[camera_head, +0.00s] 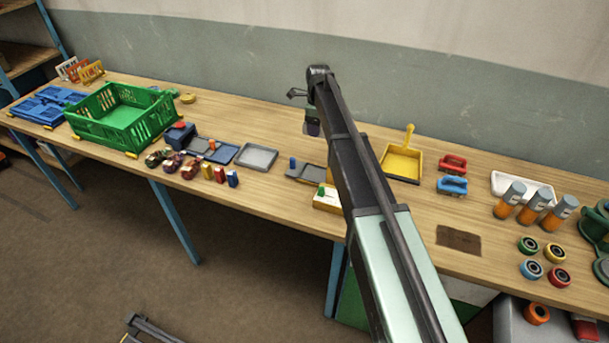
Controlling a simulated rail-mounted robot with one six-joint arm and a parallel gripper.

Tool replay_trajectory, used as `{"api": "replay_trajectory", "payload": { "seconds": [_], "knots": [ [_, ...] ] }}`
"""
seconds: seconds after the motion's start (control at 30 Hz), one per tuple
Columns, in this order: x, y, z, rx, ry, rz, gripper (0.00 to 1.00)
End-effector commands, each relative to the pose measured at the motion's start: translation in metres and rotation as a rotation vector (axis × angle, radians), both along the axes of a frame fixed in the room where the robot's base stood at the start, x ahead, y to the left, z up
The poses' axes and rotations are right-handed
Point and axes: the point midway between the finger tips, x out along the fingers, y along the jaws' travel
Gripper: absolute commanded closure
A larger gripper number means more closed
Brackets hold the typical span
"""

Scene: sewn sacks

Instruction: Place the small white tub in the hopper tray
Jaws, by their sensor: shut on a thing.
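My gripper (311,121) hangs below the far end of my arm, above the back of the bench, and is partly hidden by the arm. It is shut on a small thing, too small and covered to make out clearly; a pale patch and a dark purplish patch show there. I cannot pick out a small white tub elsewhere on the bench. No tray is clearly marked as the hopper tray. A shallow grey tray (256,157) lies left of my arm, and a white tray (508,182) lies at the right.
A green crate (110,124) stands at the left, with blue crates (40,104) beyond it. Small coloured items line the front edge near a blue tray (224,153). A yellow dustpan (402,163), brushes (453,186) and orange-grey cylinders (535,207) stand right of my arm.

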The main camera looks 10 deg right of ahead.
Motion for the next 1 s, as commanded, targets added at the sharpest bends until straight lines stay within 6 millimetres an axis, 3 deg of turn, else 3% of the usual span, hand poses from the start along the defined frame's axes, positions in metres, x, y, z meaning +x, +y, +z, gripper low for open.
{"api": "replay_trajectory", "payload": {
  "seconds": [0.43, 0.53, 0.7, 0.9, 1.0],
  "knots": [
    [0.000, 0.000, -0.147, 0.000, 0.000, 0.000, 0.59],
    [0.000, 0.000, -0.160, 0.000, 0.000, 0.000, 0.59],
    [0.000, 0.000, -0.159, 0.000, 0.000, 0.000, 0.59],
    [0.000, 0.000, -0.201, 0.000, 0.000, 0.000, 0.59],
    [0.000, 0.000, -0.200, 0.000, 0.000, 0.000, 0.59]
  ]
}}
